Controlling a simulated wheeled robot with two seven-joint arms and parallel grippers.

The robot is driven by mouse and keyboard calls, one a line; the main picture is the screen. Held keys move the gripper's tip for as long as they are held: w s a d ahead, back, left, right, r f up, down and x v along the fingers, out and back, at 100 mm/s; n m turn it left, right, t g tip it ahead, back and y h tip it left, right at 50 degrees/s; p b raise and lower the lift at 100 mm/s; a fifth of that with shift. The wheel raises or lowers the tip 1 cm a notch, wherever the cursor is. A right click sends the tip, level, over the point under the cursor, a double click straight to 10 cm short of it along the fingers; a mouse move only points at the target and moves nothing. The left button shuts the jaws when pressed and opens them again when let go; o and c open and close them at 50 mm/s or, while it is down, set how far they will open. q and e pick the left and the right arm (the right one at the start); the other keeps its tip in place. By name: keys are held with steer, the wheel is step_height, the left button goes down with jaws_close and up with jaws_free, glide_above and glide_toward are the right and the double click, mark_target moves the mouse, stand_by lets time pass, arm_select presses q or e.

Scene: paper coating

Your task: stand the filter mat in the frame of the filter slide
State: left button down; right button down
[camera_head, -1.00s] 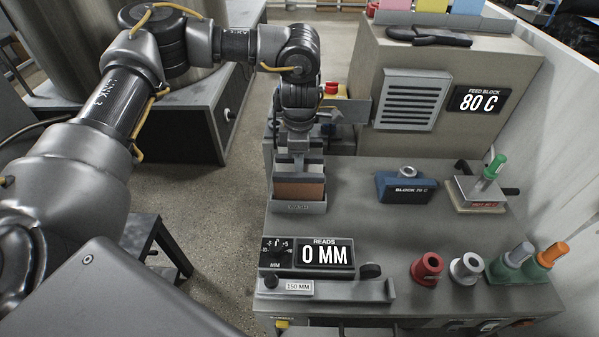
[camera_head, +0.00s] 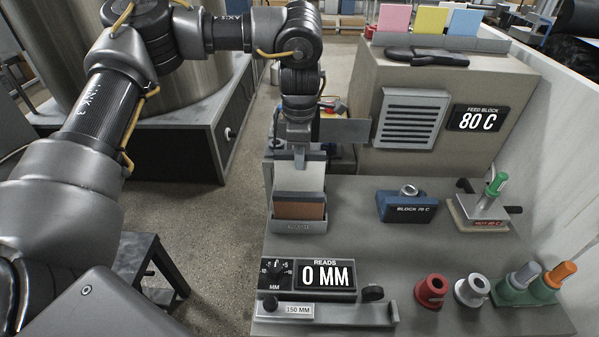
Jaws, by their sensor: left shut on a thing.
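My left gripper (camera_head: 299,160) is shut on the top edge of a pale, upright panel, which looks like the filter mat (camera_head: 299,179). The mat stands partly above a small grey holder (camera_head: 297,227) on the left edge of the bench; its lower part is hidden. A brown sheet (camera_head: 299,210) shows in the holder in front of it. A grey upright plate (camera_head: 346,131) juts from the left side of the feed block machine behind the gripper. I cannot tell whether it is part of the filter slide. My right gripper is not in view.
The feed block machine (camera_head: 455,103) stands at the back right. A blue block (camera_head: 400,208) and a green-handled tool (camera_head: 487,203) sit mid-bench. A gauge reading 0 MM (camera_head: 323,276), a red ring (camera_head: 431,289) and a white ring (camera_head: 472,289) are at the front. The bench middle is clear.

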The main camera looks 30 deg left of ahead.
arm_select(q)
steer(key=shift+r, duration=1.55)
steer(key=shift+r, duration=0.1)
